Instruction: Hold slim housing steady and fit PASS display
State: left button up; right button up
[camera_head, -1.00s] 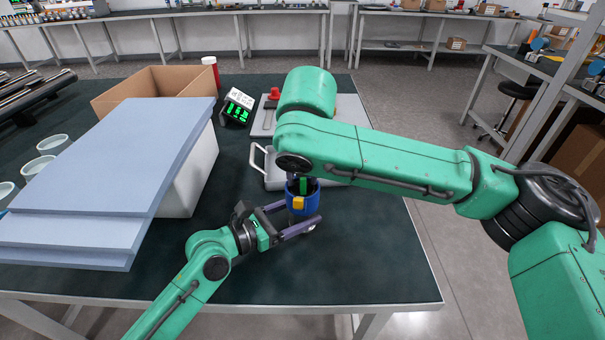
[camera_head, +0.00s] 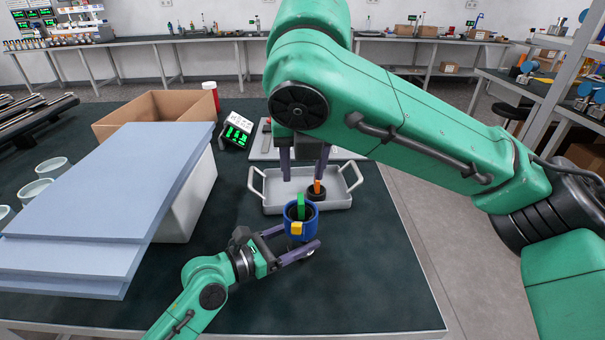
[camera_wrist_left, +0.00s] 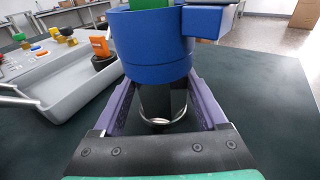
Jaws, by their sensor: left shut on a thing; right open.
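A blue round housing (camera_head: 294,230) stands upright between the fingers of my left gripper (camera_head: 296,246), which is shut on it. An upright green piece (camera_head: 301,206) sticks out of its dark opening, and a yellow tab (camera_head: 296,229) is on its side. In the left wrist view the blue collar (camera_wrist_left: 150,48) sits above a slim dark body (camera_wrist_left: 160,100) with a silvery bottom rim, between the purple fingers. I cannot read any PASS lettering on the green piece. My right gripper (camera_head: 304,170) is open and empty, above the tray behind the housing.
A light grey handled tray (camera_head: 345,197) holds a black round part with an orange top (camera_head: 317,190). Behind it lies a grey panel (camera_head: 262,152); a green-lit readout (camera_head: 236,131) stands nearby. Blue-grey boards (camera_head: 110,185) and a cardboard box (camera_head: 150,112) fill the left. The table's right front is clear.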

dwell(0.3)
pick_arm(q)
jog(key=o, duration=1.3)
